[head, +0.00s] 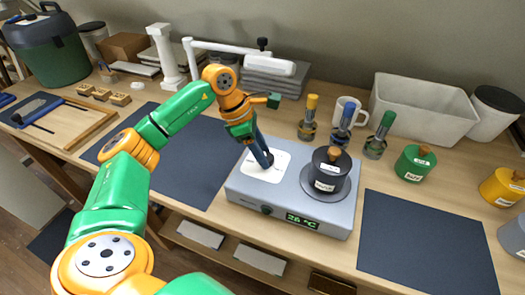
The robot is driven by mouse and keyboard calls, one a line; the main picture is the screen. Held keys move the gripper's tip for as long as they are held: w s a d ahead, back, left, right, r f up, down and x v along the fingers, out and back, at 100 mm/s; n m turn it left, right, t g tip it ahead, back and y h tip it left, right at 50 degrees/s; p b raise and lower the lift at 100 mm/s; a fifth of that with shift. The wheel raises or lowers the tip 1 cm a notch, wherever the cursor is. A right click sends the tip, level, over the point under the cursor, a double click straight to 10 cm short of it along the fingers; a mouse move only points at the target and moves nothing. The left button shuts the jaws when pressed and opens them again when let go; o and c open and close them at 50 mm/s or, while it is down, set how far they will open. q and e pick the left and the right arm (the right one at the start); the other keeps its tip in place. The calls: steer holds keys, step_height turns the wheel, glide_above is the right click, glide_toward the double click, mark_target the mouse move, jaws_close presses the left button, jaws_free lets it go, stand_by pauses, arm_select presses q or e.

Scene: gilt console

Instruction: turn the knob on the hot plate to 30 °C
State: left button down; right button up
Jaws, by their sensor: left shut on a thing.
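The grey hot plate (303,217) stands on the bench, its front display (302,220) reading what looks like 26 °C. A pale square dial panel (254,172) lies on the left of its top. My left gripper (267,162) comes down from above onto the middle of this panel, its dark fingers shut on the knob there. The fingers hide the knob, so its pointer cannot be read. A dark pot (327,172) with a wooden-knobbed lid sits on the round plate to the right. My right gripper is not in view.
Bottles with yellow, blue and green tops (308,117) and a white mug (350,107) stand behind the hot plate. A green canister (414,164) is to the right. Dark mats (425,240) lie on both sides. A white lamp arm (245,57) reaches behind my left arm.

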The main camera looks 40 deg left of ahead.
mark_target(252, 162)
arm_select(q)
steer(key=shift+c, duration=1.8)
jaws_free()
steer(key=v, duration=0.7)
